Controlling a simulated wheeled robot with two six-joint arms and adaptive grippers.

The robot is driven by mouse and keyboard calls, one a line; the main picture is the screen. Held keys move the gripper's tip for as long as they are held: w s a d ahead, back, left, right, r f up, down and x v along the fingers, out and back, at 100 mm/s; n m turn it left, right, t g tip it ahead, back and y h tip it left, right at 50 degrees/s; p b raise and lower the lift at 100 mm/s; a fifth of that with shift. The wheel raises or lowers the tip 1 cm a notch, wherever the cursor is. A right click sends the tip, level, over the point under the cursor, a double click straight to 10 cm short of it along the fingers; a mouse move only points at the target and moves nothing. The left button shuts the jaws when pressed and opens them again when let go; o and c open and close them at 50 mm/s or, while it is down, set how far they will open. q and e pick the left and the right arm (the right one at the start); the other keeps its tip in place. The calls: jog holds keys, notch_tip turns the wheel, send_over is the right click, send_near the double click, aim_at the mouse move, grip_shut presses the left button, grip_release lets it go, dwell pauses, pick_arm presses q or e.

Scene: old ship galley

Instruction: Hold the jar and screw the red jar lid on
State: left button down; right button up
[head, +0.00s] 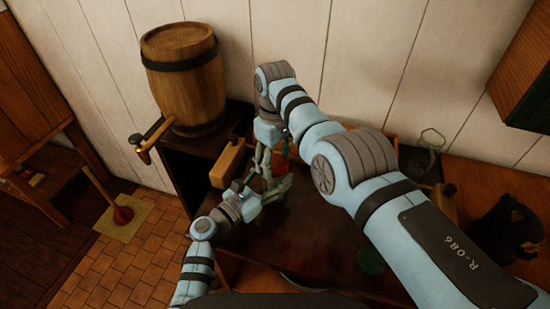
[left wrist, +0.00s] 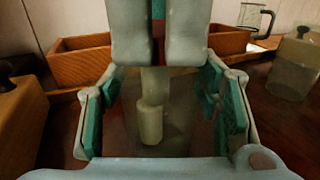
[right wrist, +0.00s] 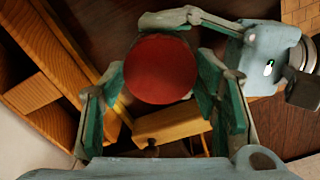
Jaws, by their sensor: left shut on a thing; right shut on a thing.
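The red jar lid (right wrist: 160,68) shows as a round red disc between the fingers of my right gripper (right wrist: 160,100) in the right wrist view. In the head view, my right gripper (head: 277,152) points down and is shut on the lid (head: 281,164). My left gripper (head: 262,188) comes in low from the left. In the left wrist view it is shut on the see-through jar (left wrist: 182,128), which stands between its green pads. The right fingers hang directly above the jar. They hide most of the lid and the jar's mouth, so I cannot tell how the lid sits.
A wooden barrel (head: 186,80) with a tap stands at the back left. A glass mug (head: 423,150) stands beyond my right arm. A dark rounded pot (head: 505,228) is at the right.

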jog(key=m, duration=0.9)
jog(key=shift+m, duration=0.4)
jog(key=m, duration=0.7)
jog(key=o, duration=1.3)
jog(key=shift+r, duration=2.2)
jog(key=shift+c, duration=0.2)
